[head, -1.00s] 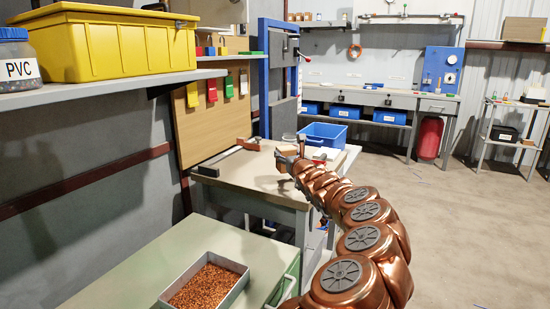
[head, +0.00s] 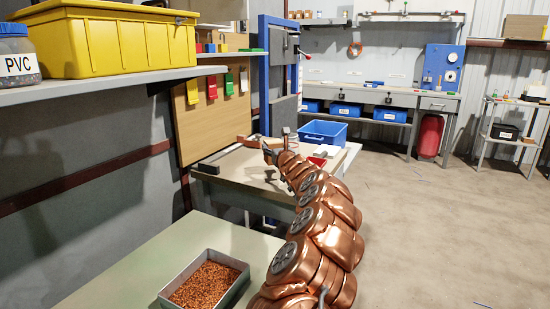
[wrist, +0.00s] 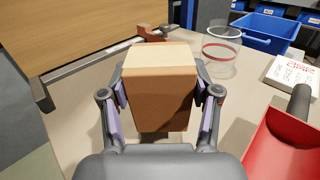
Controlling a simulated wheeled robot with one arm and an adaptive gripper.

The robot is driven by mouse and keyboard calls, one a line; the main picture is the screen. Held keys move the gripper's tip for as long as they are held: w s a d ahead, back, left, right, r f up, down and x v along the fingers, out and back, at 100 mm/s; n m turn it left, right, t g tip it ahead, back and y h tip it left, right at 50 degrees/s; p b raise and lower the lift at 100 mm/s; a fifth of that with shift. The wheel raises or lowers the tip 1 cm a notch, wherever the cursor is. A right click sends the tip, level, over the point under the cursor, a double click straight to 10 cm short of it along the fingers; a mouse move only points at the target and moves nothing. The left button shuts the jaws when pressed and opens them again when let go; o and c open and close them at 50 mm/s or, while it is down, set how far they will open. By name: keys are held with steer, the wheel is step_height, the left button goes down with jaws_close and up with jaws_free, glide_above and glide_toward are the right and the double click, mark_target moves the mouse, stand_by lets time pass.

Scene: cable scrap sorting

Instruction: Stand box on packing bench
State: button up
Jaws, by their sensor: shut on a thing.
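A brown cardboard box (wrist: 160,95) with a paler top face stands between the fingers in the wrist view. My gripper (wrist: 160,98) is shut on its two sides. In the head view my gripper (head: 270,152) is over the light-topped bench (head: 222,178), and the box cannot be made out there. The bench top (wrist: 75,135) also shows below and around the box in the wrist view. The box looks about upright. Its underside is hidden, so I cannot tell whether it touches the bench.
A clear round container with a red band (wrist: 221,50), a blue crate (wrist: 268,30), a white printed box (wrist: 295,72) and a red scoop-like thing (wrist: 285,145) are to the right. A metal rail (wrist: 80,65) runs behind. Bare bench top shows left of the box.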

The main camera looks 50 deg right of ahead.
steer(key=shift+f+b, duration=0.8)
steer(key=shift+f, duration=0.9)
steer(key=shift+f, duration=0.2)
steer(key=o, duration=1.4)
steer(key=shift+r, duration=0.2)
